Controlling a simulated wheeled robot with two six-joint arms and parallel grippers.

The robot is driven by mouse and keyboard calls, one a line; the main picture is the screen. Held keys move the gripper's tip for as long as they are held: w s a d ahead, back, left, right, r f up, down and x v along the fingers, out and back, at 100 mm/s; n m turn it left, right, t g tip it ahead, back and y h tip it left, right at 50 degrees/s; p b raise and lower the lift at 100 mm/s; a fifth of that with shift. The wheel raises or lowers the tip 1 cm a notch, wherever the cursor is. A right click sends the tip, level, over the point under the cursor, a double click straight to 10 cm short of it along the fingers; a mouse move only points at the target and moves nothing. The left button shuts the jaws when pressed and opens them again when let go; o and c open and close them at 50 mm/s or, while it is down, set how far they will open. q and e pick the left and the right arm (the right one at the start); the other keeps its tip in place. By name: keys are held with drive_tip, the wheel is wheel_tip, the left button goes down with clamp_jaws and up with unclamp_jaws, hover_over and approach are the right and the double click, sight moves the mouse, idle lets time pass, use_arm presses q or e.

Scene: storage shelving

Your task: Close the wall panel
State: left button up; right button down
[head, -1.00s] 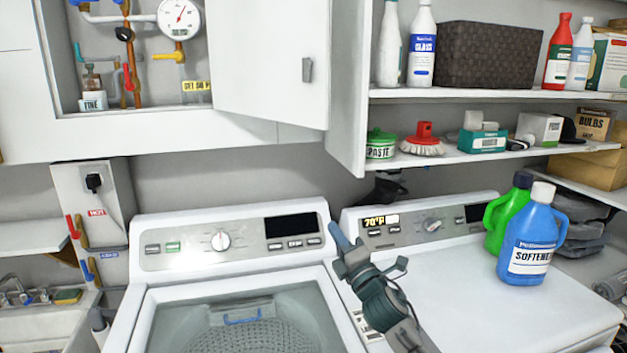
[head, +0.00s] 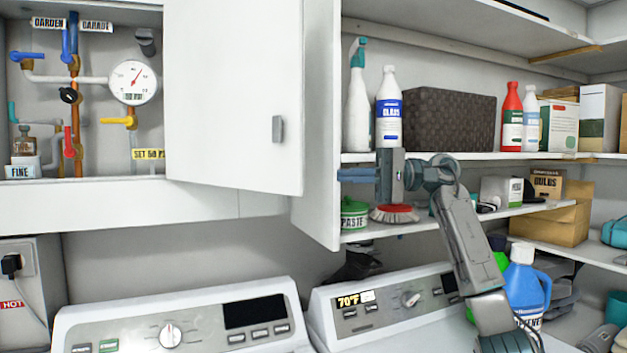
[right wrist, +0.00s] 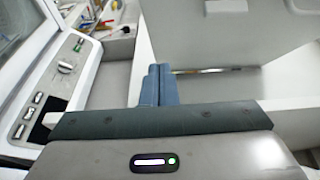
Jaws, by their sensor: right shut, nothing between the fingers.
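The wall panel (head: 236,95) is a white door with a small grey handle (head: 278,129). It stands open, swung out to the right of the recess (head: 95,183) with pipes and a gauge. My right gripper (head: 345,174) is shut and empty. It is raised in front of the shelf edge, to the right of the panel's handle edge and apart from it in the head view. In the right wrist view its blue-grey fingers (right wrist: 156,85) are together, and a pale panel (right wrist: 215,40), likely the door, is beyond them. My left gripper is not in view.
Shelves (head: 440,157) on the right hold bottles, a dark woven basket (head: 450,118), a green tub (head: 354,213) and a brush (head: 394,213). A washer (head: 180,325) and a second machine (head: 385,300) stand below. A blue softener jug (head: 526,280) is near my right arm.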

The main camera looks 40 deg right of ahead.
sight(290, 179)
drive_tip(key=p+x, duration=0.2)
drive_tip(key=x, duration=0.2)
drive_tip(key=s+a+p+x, duration=0.1)
drive_tip(key=p+x, duration=0.1)
drive_tip(key=x, duration=0.2)
drive_tip(key=s+p+x, duration=0.1)
drive_tip(key=p+x, duration=0.1)
drive_tip(key=x, duration=0.2)
drive_tip(key=shift+s+a, duration=0.25)
drive_tip(key=shift+a, duration=0.1)
drive_tip(key=shift+w, duration=0.1)
drive_tip(key=shift+f, duration=0.1)
